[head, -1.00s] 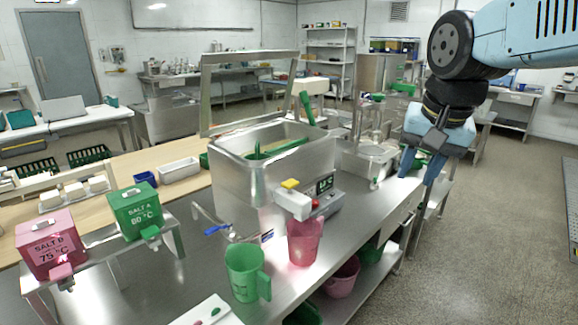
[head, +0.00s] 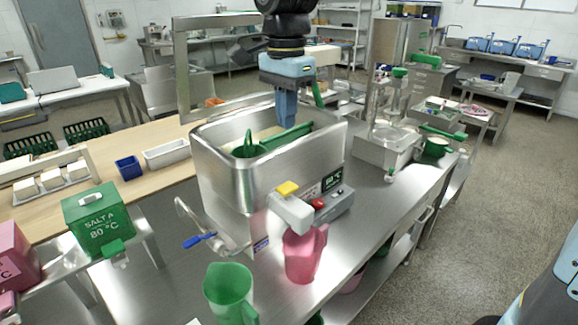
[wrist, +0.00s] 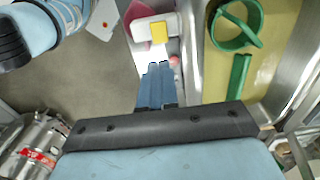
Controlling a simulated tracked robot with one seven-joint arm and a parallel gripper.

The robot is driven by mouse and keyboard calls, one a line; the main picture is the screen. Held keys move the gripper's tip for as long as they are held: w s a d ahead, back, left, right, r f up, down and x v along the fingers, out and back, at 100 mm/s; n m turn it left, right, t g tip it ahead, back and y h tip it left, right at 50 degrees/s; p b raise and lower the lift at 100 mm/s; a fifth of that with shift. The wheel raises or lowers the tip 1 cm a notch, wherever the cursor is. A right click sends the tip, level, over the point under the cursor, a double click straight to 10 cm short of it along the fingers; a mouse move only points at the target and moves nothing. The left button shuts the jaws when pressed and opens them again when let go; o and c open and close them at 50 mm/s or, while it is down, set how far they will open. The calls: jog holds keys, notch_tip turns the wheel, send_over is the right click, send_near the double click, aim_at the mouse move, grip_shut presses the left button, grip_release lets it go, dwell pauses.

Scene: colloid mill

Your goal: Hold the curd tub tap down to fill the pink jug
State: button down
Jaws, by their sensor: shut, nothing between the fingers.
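The steel tub (head: 225,165) stands on the bench, with green tools inside. On its front is a white tap housing (head: 291,212) with a yellow lever pad (head: 287,188); the pad also shows in the wrist view (wrist: 159,33). The pink jug (head: 303,256) stands below the white housing, upright; its inside cannot be made out. My gripper (head: 287,122) is shut and empty, pointing down, above and apart from the pad. In the wrist view its fingertips (wrist: 157,68) lie together beside the tub wall, just short of the pad in the picture.
A green jug (head: 230,293) stands left of the pink jug. A blue-handled valve (head: 197,240) sticks out at the tub's left. A control box with a red button (head: 318,204) adjoins the white housing. A steel frame (head: 182,80) rises behind the tub.

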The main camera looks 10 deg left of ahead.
jog(key=shift+a, duration=0.1)
jog(key=shift+w, duration=0.1)
send_near(287, 186)
notch_tip(287, 186, down, 7)
dwell(0.8)
